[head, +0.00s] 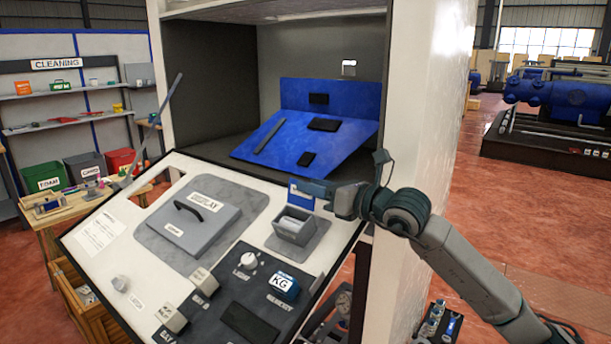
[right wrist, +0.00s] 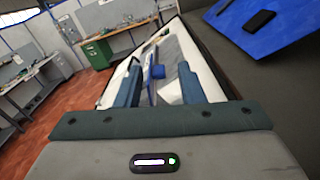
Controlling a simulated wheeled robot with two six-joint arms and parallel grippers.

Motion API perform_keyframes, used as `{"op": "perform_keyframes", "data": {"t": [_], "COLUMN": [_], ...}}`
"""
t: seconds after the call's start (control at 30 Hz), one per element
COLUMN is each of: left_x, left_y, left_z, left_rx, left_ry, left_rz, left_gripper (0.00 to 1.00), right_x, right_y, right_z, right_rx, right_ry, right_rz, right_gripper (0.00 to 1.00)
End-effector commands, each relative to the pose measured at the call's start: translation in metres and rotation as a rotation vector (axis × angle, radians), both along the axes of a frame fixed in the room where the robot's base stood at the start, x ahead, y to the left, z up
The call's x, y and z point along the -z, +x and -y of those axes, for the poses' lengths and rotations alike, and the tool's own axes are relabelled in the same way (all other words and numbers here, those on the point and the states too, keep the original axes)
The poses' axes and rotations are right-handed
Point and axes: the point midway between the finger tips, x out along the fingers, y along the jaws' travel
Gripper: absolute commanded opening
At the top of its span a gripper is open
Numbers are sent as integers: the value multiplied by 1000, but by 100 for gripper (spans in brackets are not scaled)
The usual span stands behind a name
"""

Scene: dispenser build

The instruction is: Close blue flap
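A small blue flap (head: 303,205) with a pale label stands raised behind an open grey bin (head: 294,231) on the tilted front panel. My right gripper (head: 312,187) comes in from the right at the flap's upper edge and partly covers it. In the right wrist view its two blue-grey fingers (right wrist: 159,85) are spread apart. A small blue piece (right wrist: 156,72), probably the flap, shows in the gap between them. I cannot tell whether a finger touches it. My left gripper is not in view.
A large blue board (head: 290,148) with black pieces leans inside the cabinet behind the flap. The front panel holds a grey display lid (head: 190,222) with a black handle, a KG block (head: 284,286) and knobs. A white cabinet wall (head: 425,130) rises behind my right arm.

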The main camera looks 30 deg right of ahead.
Motion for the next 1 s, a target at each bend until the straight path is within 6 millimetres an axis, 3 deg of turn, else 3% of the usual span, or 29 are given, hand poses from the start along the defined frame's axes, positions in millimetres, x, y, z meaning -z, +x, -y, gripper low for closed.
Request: {"op": "perform_keyframes", "data": {"t": [0.3,0.77,0.93,1.0], "left_x": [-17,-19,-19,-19], "left_y": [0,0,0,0], "left_z": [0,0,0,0], "left_rx": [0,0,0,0], "left_ry": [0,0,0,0], "left_rz": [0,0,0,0], "left_gripper": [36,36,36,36], "right_x": [-2,0,0,0], "right_y": [21,25,25,25], "right_z": [-8,-11,-11,-11], "right_rx": [-1,-1,-1,0], "right_ry": [5,0,0,0], "right_rz": [0,0,0,0], "right_gripper": [35,35,4,0]}}
